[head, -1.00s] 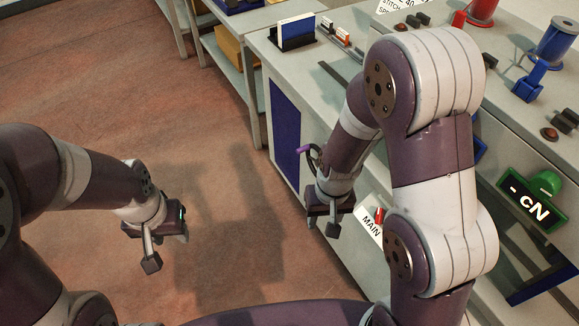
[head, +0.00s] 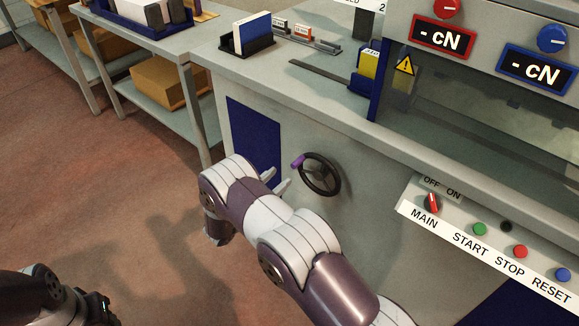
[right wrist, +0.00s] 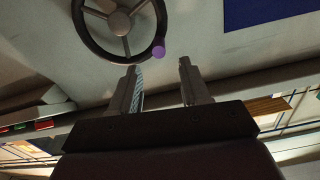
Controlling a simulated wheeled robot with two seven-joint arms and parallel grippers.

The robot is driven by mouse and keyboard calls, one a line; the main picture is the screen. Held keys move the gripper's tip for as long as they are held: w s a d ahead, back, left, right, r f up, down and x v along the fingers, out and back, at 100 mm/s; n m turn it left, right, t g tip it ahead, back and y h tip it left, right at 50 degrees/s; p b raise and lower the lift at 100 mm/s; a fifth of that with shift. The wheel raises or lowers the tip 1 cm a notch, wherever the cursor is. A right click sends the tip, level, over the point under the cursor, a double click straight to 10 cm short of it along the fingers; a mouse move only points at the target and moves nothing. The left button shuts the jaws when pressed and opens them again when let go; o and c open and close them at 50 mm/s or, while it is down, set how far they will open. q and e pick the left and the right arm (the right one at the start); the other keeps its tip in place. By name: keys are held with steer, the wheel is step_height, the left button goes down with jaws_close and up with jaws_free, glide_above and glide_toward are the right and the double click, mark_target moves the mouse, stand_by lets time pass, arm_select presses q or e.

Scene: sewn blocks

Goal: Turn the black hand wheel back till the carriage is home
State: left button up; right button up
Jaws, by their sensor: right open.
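The black hand wheel (head: 320,174) is on the front of the grey machine. Its purple handle knob (head: 297,162) is at the wheel's upper left in the head view. My right gripper (head: 276,180) is just left of the wheel, partly hidden by its own arm. In the right wrist view its two fingers (right wrist: 161,75) are apart with nothing between them. The knob (right wrist: 158,50) and wheel rim (right wrist: 76,30) lie beyond the fingertips, apparently not touched. I cannot make out the carriage.
A control panel with a red MAIN switch (head: 432,203) and several buttons juts out right of the wheel. A dark blue panel (head: 254,140) is left of it. A shelf table with cardboard boxes (head: 172,83) stands farther left. The floor in front is clear.

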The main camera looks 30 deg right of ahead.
mark_target(291, 168)
steer(key=x, duration=0.7)
steer(key=shift+d+b, duration=0.3)
steer(key=shift+b, duration=0.05)
jaws_close()
